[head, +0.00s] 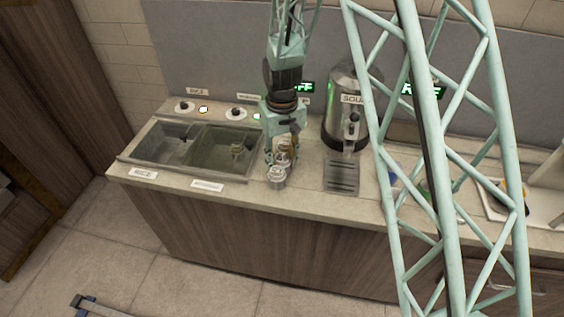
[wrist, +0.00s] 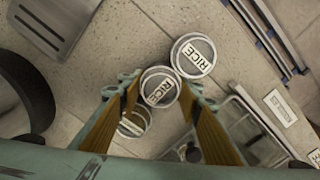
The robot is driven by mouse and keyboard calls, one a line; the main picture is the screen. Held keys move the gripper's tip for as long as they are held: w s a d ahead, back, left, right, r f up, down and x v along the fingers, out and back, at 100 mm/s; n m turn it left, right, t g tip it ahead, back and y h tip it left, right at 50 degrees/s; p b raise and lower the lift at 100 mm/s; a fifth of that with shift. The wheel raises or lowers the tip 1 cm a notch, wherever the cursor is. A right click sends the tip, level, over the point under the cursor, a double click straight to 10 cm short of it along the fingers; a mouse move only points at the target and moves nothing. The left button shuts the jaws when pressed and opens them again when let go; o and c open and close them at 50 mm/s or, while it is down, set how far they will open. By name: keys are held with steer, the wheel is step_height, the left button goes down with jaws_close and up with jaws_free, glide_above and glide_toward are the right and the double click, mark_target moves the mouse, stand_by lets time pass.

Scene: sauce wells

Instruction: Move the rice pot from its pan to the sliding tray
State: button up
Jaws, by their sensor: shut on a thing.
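My gripper (head: 283,150) is over the counter, just right of the pans. In the wrist view its orange-padded fingers (wrist: 160,92) are shut on a round pot with a RICE lid label (wrist: 159,84). A second pot labelled RICE (wrist: 193,55) stands close beside it toward the counter's front edge; in the head view that front pot (head: 277,177) also shows. A third round container (wrist: 133,124) is partly hidden by the left finger. The RICE pan (head: 160,143) is at far left. I cannot make out a sliding tray for certain.
A blue-grey rail frame (head: 95,306) lies at the lower left, by the floor.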

mark_target(282, 157)
steer(key=shift+f, duration=0.2)
steer(key=o, duration=1)
steer(key=shift+c, duration=0.2)
steer(key=shift+r, duration=0.25)
steer(key=shift+r+p, duration=0.55)
steer(key=shift+r, duration=5.4)
steer(key=shift+r, duration=0.1)
